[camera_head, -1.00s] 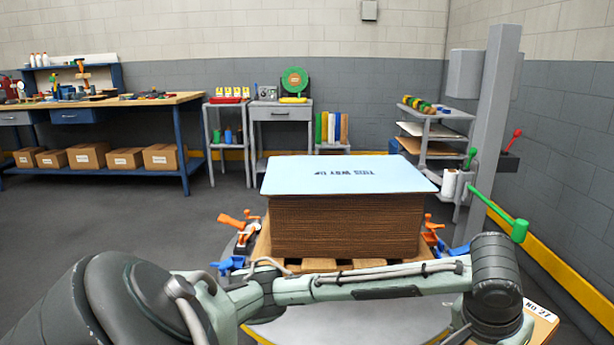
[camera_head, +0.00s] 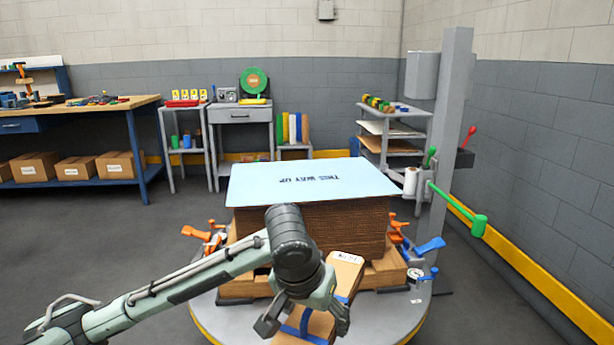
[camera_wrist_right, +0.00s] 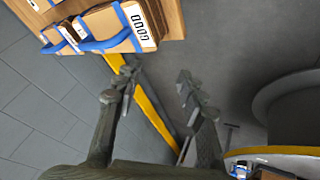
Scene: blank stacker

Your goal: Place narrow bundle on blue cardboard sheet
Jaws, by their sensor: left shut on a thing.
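The blue cardboard sheet (camera_head: 310,182), printed "THIS WAY UP" upside down, lies flat on a tall brown cardboard stack. My left gripper (camera_head: 306,320) is shut on the narrow bundle (camera_head: 345,273), a brown piece with a blue strap and a white label at its far end. The bundle is in front of the stack and nearer to me than the sheet; the wrist hides part of it. My right gripper (camera_wrist_right: 156,86) shows only in the right wrist view, with its fingers apart and nothing between them.
The stack stands on a wooden pallet on a round turntable (camera_head: 392,325) with orange and blue clamps. A grey post (camera_head: 452,130) with a green lever (camera_head: 470,222) stands at right. In the right wrist view, blue-strapped bundles (camera_wrist_right: 108,27) rest on a wooden surface.

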